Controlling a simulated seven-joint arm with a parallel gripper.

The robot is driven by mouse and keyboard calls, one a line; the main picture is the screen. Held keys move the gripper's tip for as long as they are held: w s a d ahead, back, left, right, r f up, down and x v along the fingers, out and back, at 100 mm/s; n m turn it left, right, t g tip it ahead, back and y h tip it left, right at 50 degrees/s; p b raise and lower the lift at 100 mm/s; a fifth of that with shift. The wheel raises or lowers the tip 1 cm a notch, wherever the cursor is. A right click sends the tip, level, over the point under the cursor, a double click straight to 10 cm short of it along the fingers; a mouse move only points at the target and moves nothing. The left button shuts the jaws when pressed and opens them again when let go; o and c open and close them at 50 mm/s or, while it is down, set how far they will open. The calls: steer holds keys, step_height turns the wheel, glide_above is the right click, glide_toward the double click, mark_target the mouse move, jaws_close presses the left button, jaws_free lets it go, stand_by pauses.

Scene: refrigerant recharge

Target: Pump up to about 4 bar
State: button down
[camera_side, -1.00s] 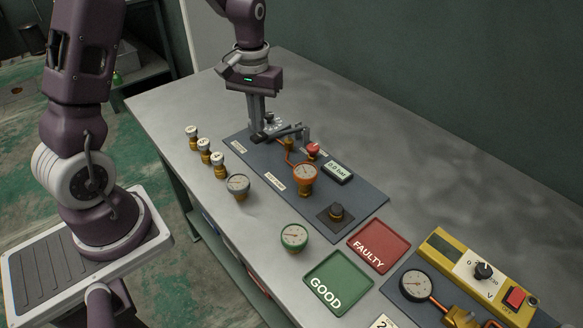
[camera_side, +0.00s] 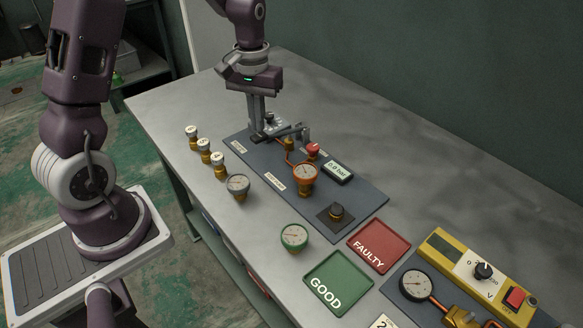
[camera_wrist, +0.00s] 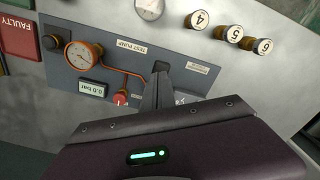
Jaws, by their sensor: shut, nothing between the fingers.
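The test pump panel (camera_side: 355,193) is a dark plate on the bench. Its dark lever (camera_side: 285,131) lies low across the far end. An orange-rimmed gauge (camera_side: 305,173) stands on it, joined by an orange pipe. The pressure display (camera_wrist: 91,88) reads 0.0 bar in the wrist view. A red knob (camera_side: 313,149) sits beside the display. My gripper (camera_side: 258,138) is shut and empty, pointing down at the lever's left end. In the wrist view its fingers (camera_wrist: 157,88) are by the dark lever tip (camera_wrist: 161,67). Whether they touch it I cannot tell.
Several numbered brass fittings (camera_side: 204,150) stand left of the panel. Loose grey (camera_side: 238,185) and green (camera_side: 294,237) gauges stand in front. A green GOOD tray (camera_side: 338,283), red FAULTY tray (camera_side: 379,246) and yellow instrument (camera_side: 478,275) are to the right. The bench behind is clear.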

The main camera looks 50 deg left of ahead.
mark_target(260, 135)
stand_by(0.6)
stand_by(1.6)
stand_by(1.2)
steer(key=shift+f, duration=2.55)
steer(key=shift+r, duration=2.6)
steer(key=shift+f, duration=0.1)
steer(key=shift+f, duration=0.95)
steer(key=shift+w+f, duration=0.1)
steer(key=shift+f, duration=1.15)
steer(key=shift+r, duration=2.35)
